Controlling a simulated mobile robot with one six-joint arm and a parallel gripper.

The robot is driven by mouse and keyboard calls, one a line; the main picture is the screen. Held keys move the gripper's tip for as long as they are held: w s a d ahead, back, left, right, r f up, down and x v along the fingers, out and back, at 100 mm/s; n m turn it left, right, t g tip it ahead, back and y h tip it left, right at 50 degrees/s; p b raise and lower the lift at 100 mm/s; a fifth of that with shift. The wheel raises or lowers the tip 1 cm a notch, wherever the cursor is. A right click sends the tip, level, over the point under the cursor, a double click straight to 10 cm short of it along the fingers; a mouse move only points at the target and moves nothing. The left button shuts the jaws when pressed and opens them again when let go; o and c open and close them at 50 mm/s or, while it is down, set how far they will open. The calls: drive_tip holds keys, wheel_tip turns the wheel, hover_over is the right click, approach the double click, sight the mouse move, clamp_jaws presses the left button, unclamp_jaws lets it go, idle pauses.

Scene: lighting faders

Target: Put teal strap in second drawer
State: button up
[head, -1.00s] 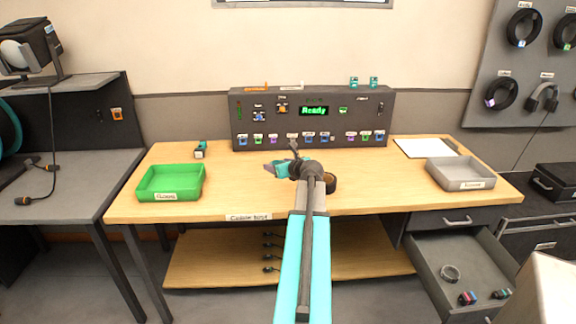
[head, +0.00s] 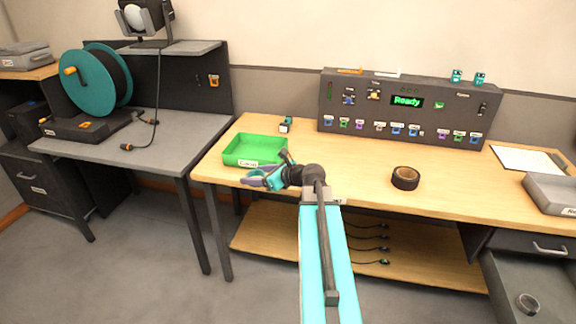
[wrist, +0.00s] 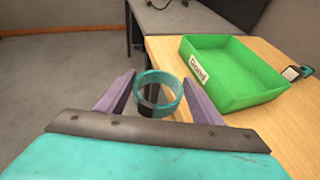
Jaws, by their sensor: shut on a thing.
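The teal strap (wrist: 158,90), a ring-shaped band, is between the two purple fingers of my gripper (wrist: 159,100) in the wrist view. My gripper is shut on it. In the head view my gripper (head: 254,182) is over the table's front left part, just in front of the green tray (head: 242,160). The strap itself is hard to make out there. An open drawer (head: 508,268) is at the bottom right of the head view, under a closed one (head: 510,242), far from my gripper and partly cut off. A grey ring (head: 528,303) lies in it.
A black tape roll (head: 405,178) lies on the wooden table (head: 460,195). A grey desk (head: 75,143) with a teal reel (head: 88,82) is at left. Floor between is clear.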

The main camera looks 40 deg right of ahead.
drive_tip(key=s+a+n+g+y, duration=0.2)
drive_tip(key=a+n+g+y, duration=0.3)
drive_tip(key=a, duration=2.7)
drive_tip(key=n+y, duration=0.2)
drive_tip(key=shift+s+a+f+n+y, duration=0.2)
drive_tip(key=shift+a+f+n+y, duration=0.1)
drive_tip(key=shift+n, duration=0.1)
drive_tip(key=shift+s+d, duration=0.1)
drive_tip(key=shift+d, duration=0.05)
